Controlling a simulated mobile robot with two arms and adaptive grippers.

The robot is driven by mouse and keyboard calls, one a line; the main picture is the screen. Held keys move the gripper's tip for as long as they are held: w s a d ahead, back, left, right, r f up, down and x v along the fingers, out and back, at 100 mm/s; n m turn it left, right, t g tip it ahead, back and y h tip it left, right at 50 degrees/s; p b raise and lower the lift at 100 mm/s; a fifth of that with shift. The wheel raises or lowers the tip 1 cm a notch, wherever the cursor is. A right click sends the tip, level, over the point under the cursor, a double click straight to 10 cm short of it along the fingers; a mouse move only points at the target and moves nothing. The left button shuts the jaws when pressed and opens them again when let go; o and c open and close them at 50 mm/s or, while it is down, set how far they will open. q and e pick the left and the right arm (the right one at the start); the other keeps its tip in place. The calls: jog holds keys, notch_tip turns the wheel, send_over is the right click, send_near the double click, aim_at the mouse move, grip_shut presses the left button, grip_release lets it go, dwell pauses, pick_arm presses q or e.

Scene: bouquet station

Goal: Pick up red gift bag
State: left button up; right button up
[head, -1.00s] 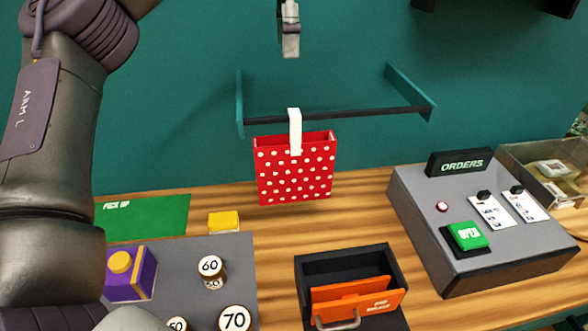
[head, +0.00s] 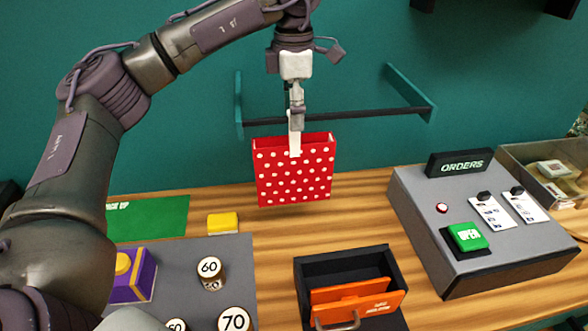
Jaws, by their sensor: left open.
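The red gift bag (head: 295,178) with white polka dots hangs by its white handle (head: 295,142) from the dark bar of a wall rack (head: 375,112), above the wooden counter. My left gripper (head: 296,122) is pointing down at the handle, in front of the bar. Its jaws are open around or right beside the handle; I cannot tell which. The gripper covers the top of the handle. My right gripper is not in view.
A grey order console (head: 480,225) stands on the right, with a clear bin (head: 553,160) beyond it. A black box with an orange drawer (head: 355,298) sits at the front. A yellow block (head: 222,223), a green mat (head: 155,217) and numbered weights (head: 210,270) are on the left.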

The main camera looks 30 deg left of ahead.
pick_arm(q)
grip_shut()
dwell(0.4)
jog(key=shift+r, duration=0.1)
